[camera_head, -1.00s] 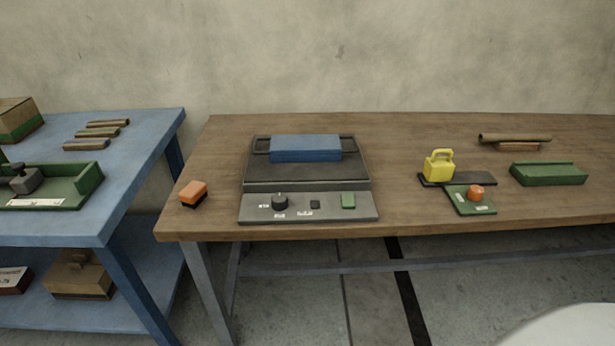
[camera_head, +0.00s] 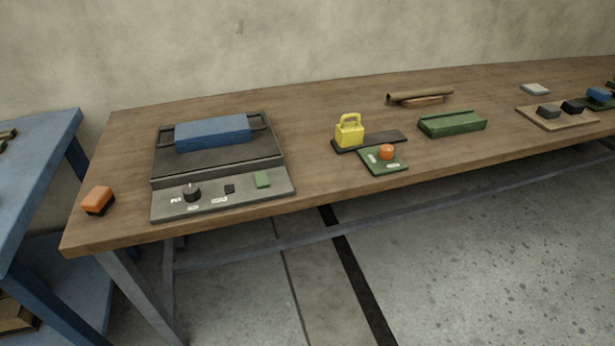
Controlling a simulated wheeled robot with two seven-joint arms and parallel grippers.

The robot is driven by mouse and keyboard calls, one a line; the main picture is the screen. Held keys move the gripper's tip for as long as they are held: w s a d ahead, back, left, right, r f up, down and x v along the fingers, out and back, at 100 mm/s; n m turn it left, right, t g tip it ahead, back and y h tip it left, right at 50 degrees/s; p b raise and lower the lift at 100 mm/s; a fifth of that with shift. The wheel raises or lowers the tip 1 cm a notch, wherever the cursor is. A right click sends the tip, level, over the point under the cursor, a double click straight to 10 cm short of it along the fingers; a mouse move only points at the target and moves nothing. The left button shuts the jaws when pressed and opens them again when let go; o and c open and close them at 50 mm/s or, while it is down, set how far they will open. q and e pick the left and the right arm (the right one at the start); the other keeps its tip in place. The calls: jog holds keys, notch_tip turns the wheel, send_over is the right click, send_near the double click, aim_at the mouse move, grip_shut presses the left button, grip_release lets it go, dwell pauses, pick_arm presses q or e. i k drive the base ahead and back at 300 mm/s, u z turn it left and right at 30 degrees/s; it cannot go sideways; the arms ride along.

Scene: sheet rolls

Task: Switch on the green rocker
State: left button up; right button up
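The green rocker (camera_head: 262,180) is a small green block at the right end of the sloping grey control panel (camera_head: 222,205). The panel forms the front of a dark machine (camera_head: 218,163) with a blue bar across its top. A black knob (camera_head: 192,193) and a small black button (camera_head: 229,189) sit to the left of the rocker. Whether the rocker is on or off is too small to tell. Neither of my grippers is in view.
The machine stands near the front left of the wooden table (camera_head: 310,165). An orange-and-black block (camera_head: 98,200) lies to its left. A yellow padlock-shaped object (camera_head: 349,131) and a green plate with an orange knob (camera_head: 386,153) are to its right. A blue table (camera_head: 40,165) stands at left.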

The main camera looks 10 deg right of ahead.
aim_at(261, 179)
jog(key=u, duration=0.45)
jog(key=k, duration=0.6)
jog(key=z, duration=1.2)
jog(key=i, duration=0.55)
jog(key=z, duration=0.05)
